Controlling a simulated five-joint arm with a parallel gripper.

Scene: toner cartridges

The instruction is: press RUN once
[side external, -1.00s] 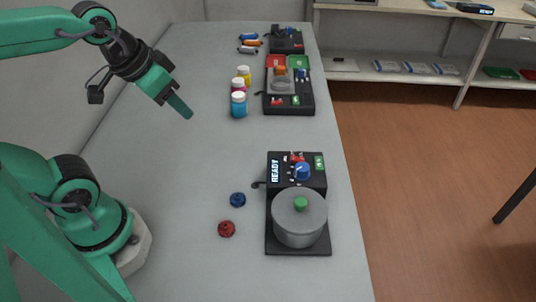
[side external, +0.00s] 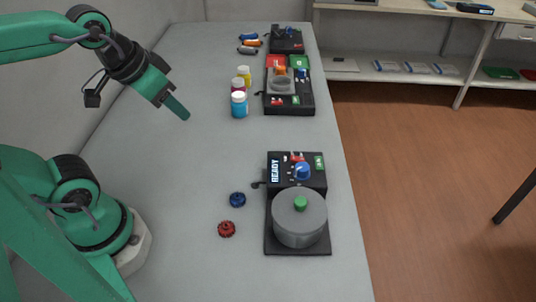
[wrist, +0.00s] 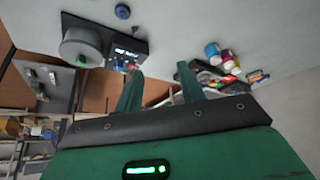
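The near machine (side external: 267,235) is a black base with a grey round drum (side external: 300,226) topped by a green knob. Its control panel has a display reading READY (side external: 275,170), a red switch (side external: 297,157), a blue knob (side external: 302,171) and a small green control (side external: 319,162). I cannot read a RUN label on any of them. My gripper (side external: 181,109) hangs in the air over the table, to the left of and beyond the panel, touching nothing. In the wrist view its two green fingers (wrist: 161,78) are apart with nothing between them; the machine's drum (wrist: 82,43) shows beyond.
A blue toothed part (side external: 237,200) and a red one (side external: 227,229) lie left of the machine. Several bottles (side external: 239,104) stand by a second black station (side external: 289,106) farther back. The table between my gripper and the near panel is clear.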

